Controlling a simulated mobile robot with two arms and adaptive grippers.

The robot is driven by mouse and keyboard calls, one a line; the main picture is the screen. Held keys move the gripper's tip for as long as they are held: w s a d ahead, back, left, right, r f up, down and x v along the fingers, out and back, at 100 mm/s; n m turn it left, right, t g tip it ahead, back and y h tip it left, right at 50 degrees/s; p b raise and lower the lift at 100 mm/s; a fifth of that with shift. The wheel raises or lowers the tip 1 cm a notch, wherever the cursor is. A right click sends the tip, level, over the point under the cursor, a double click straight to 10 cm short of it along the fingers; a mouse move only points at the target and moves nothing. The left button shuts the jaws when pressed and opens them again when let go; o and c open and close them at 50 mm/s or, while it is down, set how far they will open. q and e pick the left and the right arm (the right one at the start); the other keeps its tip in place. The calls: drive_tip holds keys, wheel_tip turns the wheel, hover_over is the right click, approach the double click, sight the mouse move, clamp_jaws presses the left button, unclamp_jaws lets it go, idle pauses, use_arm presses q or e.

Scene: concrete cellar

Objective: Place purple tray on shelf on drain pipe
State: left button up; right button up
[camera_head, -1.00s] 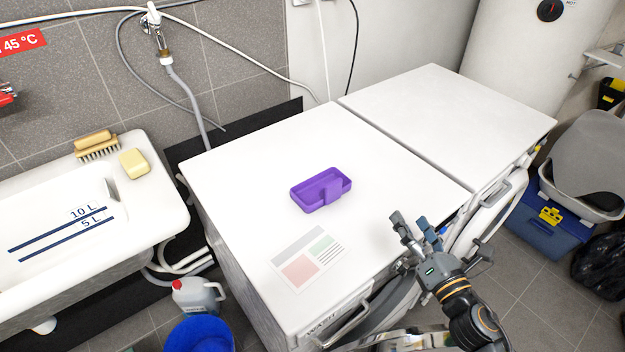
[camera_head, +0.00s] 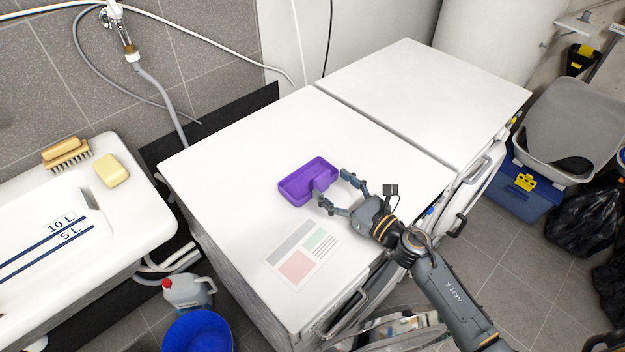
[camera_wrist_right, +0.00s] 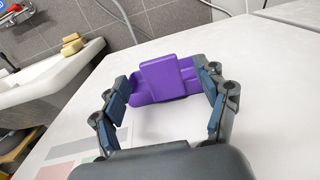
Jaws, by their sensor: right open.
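The purple tray (camera_head: 293,189) lies on the white top of the left machine, with a raised tab on its near side. My right gripper (camera_head: 330,187) is open at the tray's near right side, its fingers pointing at the tab. In the right wrist view the tray (camera_wrist_right: 140,92) shows ahead, with its tab between the open fingers (camera_wrist_right: 163,82) of my right gripper; I cannot tell whether they touch it. My left gripper is not in view. No shelf on a drain pipe can be made out for certain.
A white sink (camera_head: 130,215) with a brush (camera_head: 66,153) and a yellow soap (camera_head: 111,170) stands at the left. A blue bucket (camera_head: 198,333) and a grey canister (camera_head: 188,293) are on the floor. The second machine's top (camera_head: 420,95) is clear.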

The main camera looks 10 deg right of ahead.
sight(324, 179)
drive_tip(key=x, duration=0.3)
drive_tip(key=p+x, duration=0.1)
drive_tip(key=shift+w+a+f, duration=0.3)
drive_tip(key=shift+s+d, duration=0.1)
drive_tip(key=shift+c, duration=0.2)
drive_tip(key=shift+r, duration=0.15)
drive_tip(key=c, duration=1.4)
